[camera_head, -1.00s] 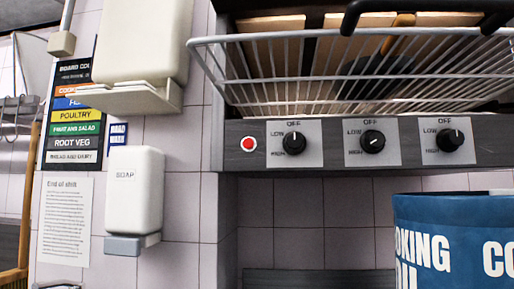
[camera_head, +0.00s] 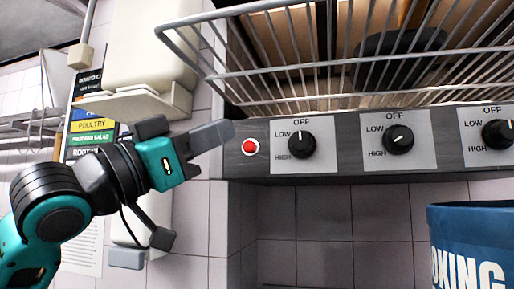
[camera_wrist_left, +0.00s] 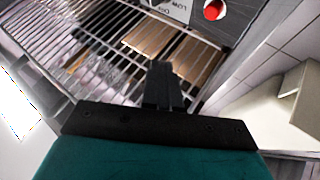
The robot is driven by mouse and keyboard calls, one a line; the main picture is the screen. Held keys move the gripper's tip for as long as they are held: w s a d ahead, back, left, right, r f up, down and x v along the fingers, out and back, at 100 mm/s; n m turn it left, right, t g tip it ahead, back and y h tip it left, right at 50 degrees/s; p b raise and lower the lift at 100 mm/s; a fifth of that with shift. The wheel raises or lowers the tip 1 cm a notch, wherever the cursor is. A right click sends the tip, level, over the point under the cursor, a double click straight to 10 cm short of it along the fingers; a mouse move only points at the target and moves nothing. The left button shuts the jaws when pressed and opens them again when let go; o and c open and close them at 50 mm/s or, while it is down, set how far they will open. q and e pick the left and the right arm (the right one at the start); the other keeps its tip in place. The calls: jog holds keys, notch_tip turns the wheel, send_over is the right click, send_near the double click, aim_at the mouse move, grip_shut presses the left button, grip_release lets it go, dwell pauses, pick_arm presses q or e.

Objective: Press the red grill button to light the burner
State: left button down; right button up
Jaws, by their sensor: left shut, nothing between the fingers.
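My left gripper (camera_head: 224,131) is shut and empty. Its fingertips are just left of the button and slightly above it in the head view, with a small gap in the picture. I cannot tell the exact depth gap. My right gripper is not in view.
Black knobs (camera_head: 302,144) line the panel right of the button. A wire rack (camera_head: 330,66) juts out above the panel. A blue cooking oil drum (camera_head: 470,240) stands at the lower right. A white dispenser (camera_head: 152,60) hangs on the tiled wall at left, behind my arm.

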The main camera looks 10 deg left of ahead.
aim_at(249, 147)
pick_arm(q)
jog(key=shift+s+r, duration=0.1)
jog(key=shift+r, duration=0.05)
jog(key=shift+w+d+p, duration=0.15)
jog(key=shift+w+p, duration=1.25)
jog(key=shift+w, duration=3.05)
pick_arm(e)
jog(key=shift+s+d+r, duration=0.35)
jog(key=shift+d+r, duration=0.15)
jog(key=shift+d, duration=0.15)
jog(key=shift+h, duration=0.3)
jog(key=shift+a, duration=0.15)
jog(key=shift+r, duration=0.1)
